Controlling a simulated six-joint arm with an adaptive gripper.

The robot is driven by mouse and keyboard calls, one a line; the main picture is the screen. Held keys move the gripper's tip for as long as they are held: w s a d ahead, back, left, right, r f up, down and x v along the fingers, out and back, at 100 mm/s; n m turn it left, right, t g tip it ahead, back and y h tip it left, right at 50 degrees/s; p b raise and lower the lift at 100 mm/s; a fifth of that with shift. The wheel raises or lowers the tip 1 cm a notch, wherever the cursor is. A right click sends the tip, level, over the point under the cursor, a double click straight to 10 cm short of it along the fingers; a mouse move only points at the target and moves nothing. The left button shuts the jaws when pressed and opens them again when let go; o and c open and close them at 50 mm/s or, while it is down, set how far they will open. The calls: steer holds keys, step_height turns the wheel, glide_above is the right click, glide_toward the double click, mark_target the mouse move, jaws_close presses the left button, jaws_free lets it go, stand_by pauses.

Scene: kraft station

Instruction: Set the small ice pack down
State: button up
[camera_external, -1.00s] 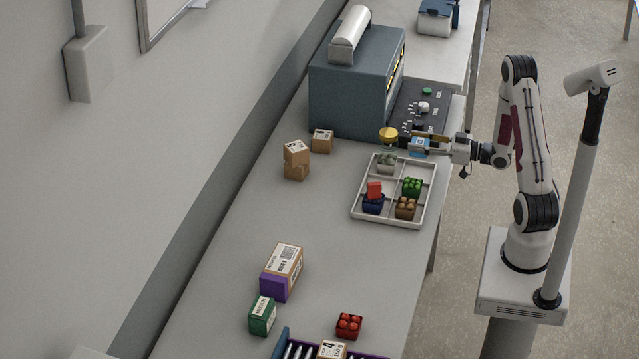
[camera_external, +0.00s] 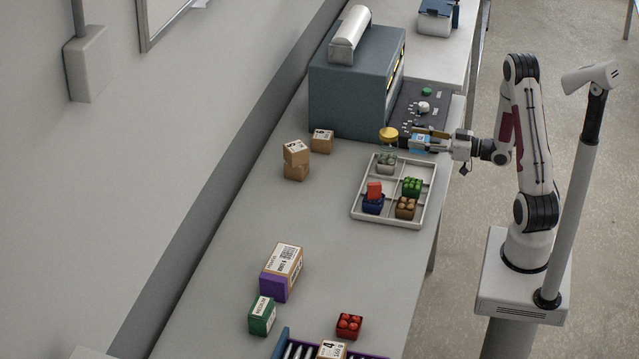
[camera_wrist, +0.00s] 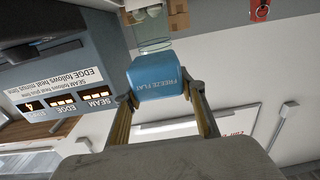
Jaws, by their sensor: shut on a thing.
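The small ice pack (camera_wrist: 155,82) is a light blue block marked "FREEZE FLAT" in the wrist view. My gripper (camera_wrist: 160,97) is shut on it, one finger on each side. In the external view the blue ice pack (camera_external: 421,144) shows partly between the fingers of my gripper (camera_external: 425,139). It appears held above the area at the back edge of the white tray, near the dark control panel. The fingers hide part of it, and I cannot tell the exact height.
A yellow round piece (camera_external: 388,135) is left of my gripper. Cardboard boxes (camera_external: 296,160) stand left. The middle of the table is clear.

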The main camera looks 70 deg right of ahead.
steer(key=w+d+r+m+h, duration=0.4)
steer(key=w+d+r+h, duration=0.15)
steer(key=w+r, duration=0.3)
steer(key=w+a+f+n+y, duration=0.1)
steer(key=w+a+f, duration=0.1)
steer(key=a, duration=0.9)
steer(key=w+a+f+n+y, duration=0.1)
steer(key=w+a, duration=0.4)
steer(key=a, duration=0.6)
steer(key=w+a+f+n+y, duration=0.1)
steer(key=w+a+f+y, duration=0.2)
steer(key=a, duration=0.9)
steer(key=shift+w+f+n, duration=0.4)
steer(key=shift+w+f, duration=0.3)
steer(key=shift+f, duration=0.3)
steer(key=shift+r, duration=0.15)
